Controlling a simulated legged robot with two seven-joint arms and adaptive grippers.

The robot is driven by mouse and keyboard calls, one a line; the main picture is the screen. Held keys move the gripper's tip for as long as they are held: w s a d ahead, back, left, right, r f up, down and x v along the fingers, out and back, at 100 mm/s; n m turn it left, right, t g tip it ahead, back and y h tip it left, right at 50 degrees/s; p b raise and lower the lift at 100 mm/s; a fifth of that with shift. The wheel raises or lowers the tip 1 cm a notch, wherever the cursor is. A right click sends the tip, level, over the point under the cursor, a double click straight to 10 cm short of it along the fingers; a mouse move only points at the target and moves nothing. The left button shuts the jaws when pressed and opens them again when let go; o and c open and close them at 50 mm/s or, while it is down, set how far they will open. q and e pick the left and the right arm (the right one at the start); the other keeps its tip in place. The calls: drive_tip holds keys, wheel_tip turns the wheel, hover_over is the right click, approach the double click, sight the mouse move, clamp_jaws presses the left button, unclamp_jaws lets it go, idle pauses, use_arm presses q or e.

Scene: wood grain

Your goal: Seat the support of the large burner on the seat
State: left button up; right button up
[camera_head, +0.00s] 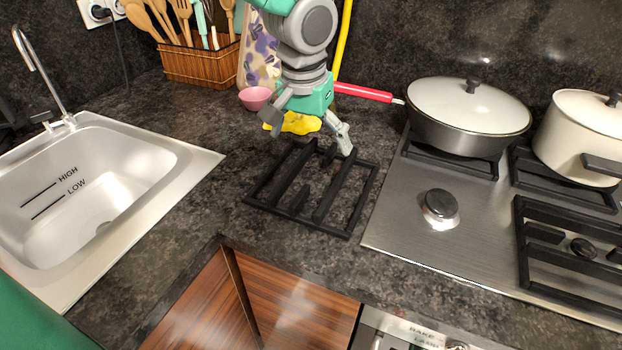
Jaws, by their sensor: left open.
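The black burner support (300,221), a square metal grate with inner bars, lies on the dark stone counter, left of the hob. The bare burner (440,205) at the hob's front left has no grate around it; the steel around it is open. My left gripper (307,136) comes down from above, its fingers spread and empty. It is over the far edge of the support, with its right finger overlapping the far bar in the picture. I cannot tell whether it touches the bar. My right gripper is not in view.
On the hob (395,225), a lidded grey pan (465,125) and a cream pot (580,150) stand on the rear grates. Another grate (575,292) sits front right. A yellow item (298,124), a pink bowl (255,98) and a red-handled tool (362,92) lie behind. The sink (100,190) is left.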

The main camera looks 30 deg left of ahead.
sight(319, 184)
use_arm(q)
drive_tip(key=shift+w+d+f, duration=0.2)
drive_tip(key=shift+d+f, duration=0.1)
drive_tip(key=shift+f, duration=0.35)
drive_tip(key=shift+w+d+f, duration=0.15)
drive_tip(key=shift+d+f, duration=0.1)
drive_tip(key=shift+f, duration=0.35)
drive_tip(key=shift+w+d+f, duration=0.1)
drive_tip(key=shift+d+f, duration=0.1)
drive_tip(key=shift+d, duration=0.1)
drive_tip(key=shift+d+f, duration=0.2)
drive_tip(key=shift+f, duration=0.15)
drive_tip(key=f, duration=0.1)
drive_tip(key=a+f, duration=0.1)
drive_tip(key=f+b, duration=0.1)
drive_tip(key=f, duration=0.1)
drive_tip(key=shift+a, duration=0.3)
drive_tip(key=shift+a+f, duration=0.2)
drive_tip(key=shift+f, duration=0.15)
drive_tip(key=shift+d, duration=0.1)
drive_tip(key=shift+d+r, duration=0.1)
drive_tip(key=shift+d, duration=0.15)
drive_tip(key=c, duration=0.5)
drive_tip(key=shift+w+d+r, duration=0.1)
drive_tip(key=shift+d+r, duration=0.05)
drive_tip(key=shift+d, duration=0.15)
drive_tip(key=c, duration=0.9)
